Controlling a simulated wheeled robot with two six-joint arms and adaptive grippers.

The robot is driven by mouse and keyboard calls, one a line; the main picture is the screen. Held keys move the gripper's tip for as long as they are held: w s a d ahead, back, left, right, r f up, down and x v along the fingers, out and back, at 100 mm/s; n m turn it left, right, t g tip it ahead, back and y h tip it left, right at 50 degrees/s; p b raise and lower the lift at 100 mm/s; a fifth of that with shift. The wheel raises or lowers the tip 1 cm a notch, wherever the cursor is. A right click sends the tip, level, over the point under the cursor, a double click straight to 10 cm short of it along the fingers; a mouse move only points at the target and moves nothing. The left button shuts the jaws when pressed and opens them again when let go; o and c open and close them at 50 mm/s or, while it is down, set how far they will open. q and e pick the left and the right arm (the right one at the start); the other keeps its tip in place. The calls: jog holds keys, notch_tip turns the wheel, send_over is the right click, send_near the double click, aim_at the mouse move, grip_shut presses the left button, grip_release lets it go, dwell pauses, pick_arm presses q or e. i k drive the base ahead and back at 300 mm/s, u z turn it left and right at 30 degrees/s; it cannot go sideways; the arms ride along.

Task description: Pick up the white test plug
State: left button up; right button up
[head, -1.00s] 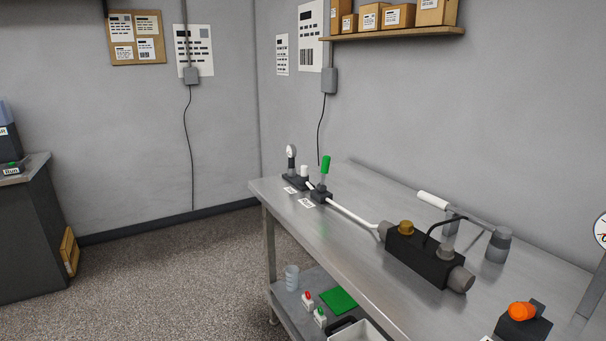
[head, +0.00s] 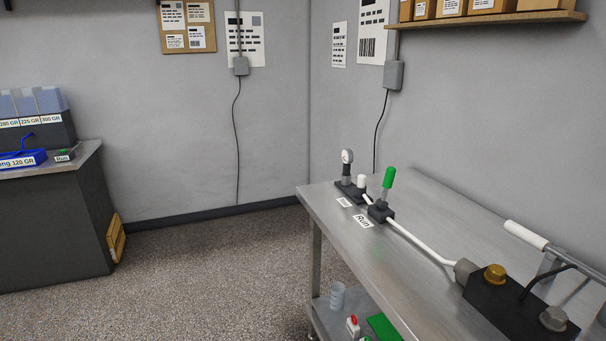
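A small white cylinder (head: 361,181), which looks like the white test plug, stands upright at the far left end of the steel bench (head: 424,264). Neither of my grippers shows in the head view.
A white tube (head: 425,242) runs from the lever to a black block (head: 510,308). A white roll (head: 526,235) sits on a bar behind. The bench's lower shelf holds a cup (head: 337,295) and a green pad (head: 384,327). Floor left of the bench is clear, up to a dark cabinet (head: 50,225).

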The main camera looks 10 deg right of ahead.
aim_at(361, 178)
jog(key=u, duration=0.35)
jog(key=i, duration=1.1)
